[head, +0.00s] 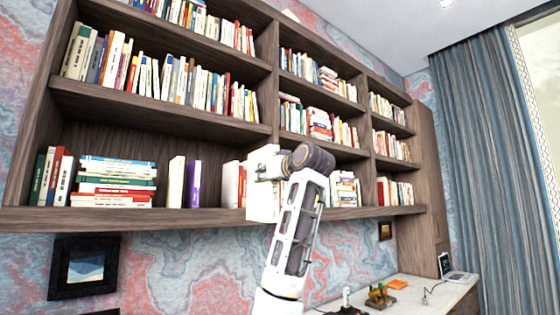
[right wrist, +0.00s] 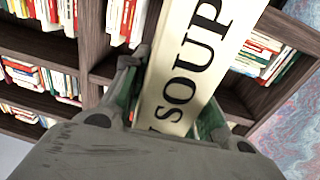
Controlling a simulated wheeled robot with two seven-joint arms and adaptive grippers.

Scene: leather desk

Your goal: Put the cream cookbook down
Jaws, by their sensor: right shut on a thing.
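The cream cookbook (right wrist: 195,65) fills the middle of the right wrist view, with the dark letters SOUP along its spine. My right gripper (right wrist: 175,108) is shut on it, with a finger on each side. In the head view my right arm reaches up to the lower shelf of the bookcase, and its white end covers part of that shelf. I cannot clearly make out the fingers or the held book there. Whether the book touches the shelf board is hidden. My left gripper is not in view.
The bookcase (head: 190,214) has several rows of books. On its lower shelf are a flat stack of books (head: 115,182), a purple book (head: 193,184) and bare gaps beside them. A framed picture (head: 84,267) hangs below. A desk (head: 415,292) with small items stands at the lower right.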

